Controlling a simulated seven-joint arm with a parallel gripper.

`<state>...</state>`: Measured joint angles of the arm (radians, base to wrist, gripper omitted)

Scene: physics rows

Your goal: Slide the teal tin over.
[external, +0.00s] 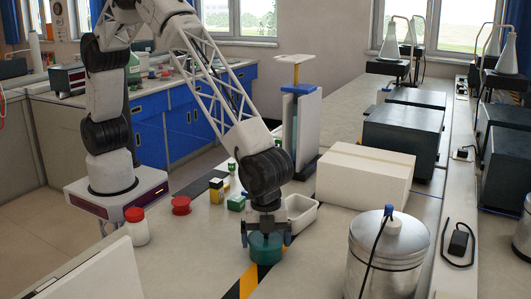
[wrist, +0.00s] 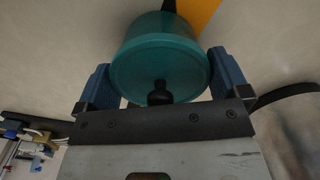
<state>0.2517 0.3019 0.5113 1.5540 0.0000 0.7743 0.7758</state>
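The teal tin (external: 265,248) is round and stands upright on the light worktop, at the lower middle of the external view. My gripper (external: 266,240) points down over it, with one finger on each side. In the wrist view the tin (wrist: 158,60) has a teal lid with a small black knob (wrist: 159,93). The blue fingers of my gripper (wrist: 160,78) stand close beside its left and right sides. Whether they press on it or leave a thin gap is not clear. The far side of the tin is hidden.
A yellow-and-black striped band (external: 249,281) runs beside the tin. A white tray (external: 301,213) stands just behind it. A steel canister (external: 388,258) is to the right, and a cream box (external: 364,178) farther back. A white jar with red lid (external: 136,227) stands left. The worktop between jar and tin is clear.

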